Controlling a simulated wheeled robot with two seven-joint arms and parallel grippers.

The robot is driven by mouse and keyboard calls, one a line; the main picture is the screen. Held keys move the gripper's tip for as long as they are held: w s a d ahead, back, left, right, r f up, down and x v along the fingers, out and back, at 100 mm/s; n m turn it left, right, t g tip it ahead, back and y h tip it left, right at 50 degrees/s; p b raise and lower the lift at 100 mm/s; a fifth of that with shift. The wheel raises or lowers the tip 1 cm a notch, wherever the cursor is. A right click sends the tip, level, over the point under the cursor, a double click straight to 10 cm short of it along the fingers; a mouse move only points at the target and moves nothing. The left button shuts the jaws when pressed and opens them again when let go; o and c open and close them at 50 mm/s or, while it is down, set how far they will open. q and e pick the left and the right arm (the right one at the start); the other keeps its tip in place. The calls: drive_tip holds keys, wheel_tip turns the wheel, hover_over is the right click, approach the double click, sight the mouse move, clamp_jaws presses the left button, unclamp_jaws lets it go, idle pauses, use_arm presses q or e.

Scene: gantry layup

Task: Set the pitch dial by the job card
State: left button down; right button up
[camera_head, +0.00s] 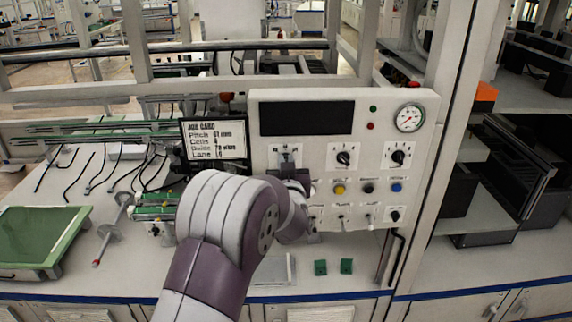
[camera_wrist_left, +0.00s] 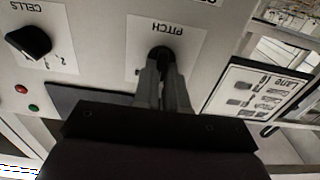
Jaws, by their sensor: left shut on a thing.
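My left gripper (camera_wrist_left: 163,68) is shut on this knob, a finger on each side. In the head view my left gripper (camera_head: 289,165) reaches the panel's left dial and hides most of it; the pointer's setting cannot be read. The job card (camera_head: 215,142) stands left of the panel. Its Pitch line seems to read 61 mm; the other lines are blurred. My right gripper is not in view.
The cells dial (camera_wrist_left: 30,41) is beside the pitch dial, and another dial (camera_head: 397,154) is further right in the head view. Coloured buttons (camera_head: 339,188) and switches sit below. A gauge (camera_head: 409,117) is at top right. A green tray (camera_head: 40,236) lies at the bench's left.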

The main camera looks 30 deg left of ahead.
use_arm(q)
drive_tip(key=shift+f, duration=0.35)
drive_tip(key=c, duration=1.2)
unclamp_jaws()
drive_tip(key=shift+c, duration=0.2)
drive_tip(key=shift+o, duration=0.3)
drive_tip(key=shift+r, duration=0.2)
drive_tip(key=shift+s+d, duration=0.1)
drive_tip(key=b+v, duration=0.3)
drive_tip(key=v, duration=0.9)
drive_tip(key=shift+s+d, duration=0.15)
drive_tip(key=shift+s, duration=0.05)
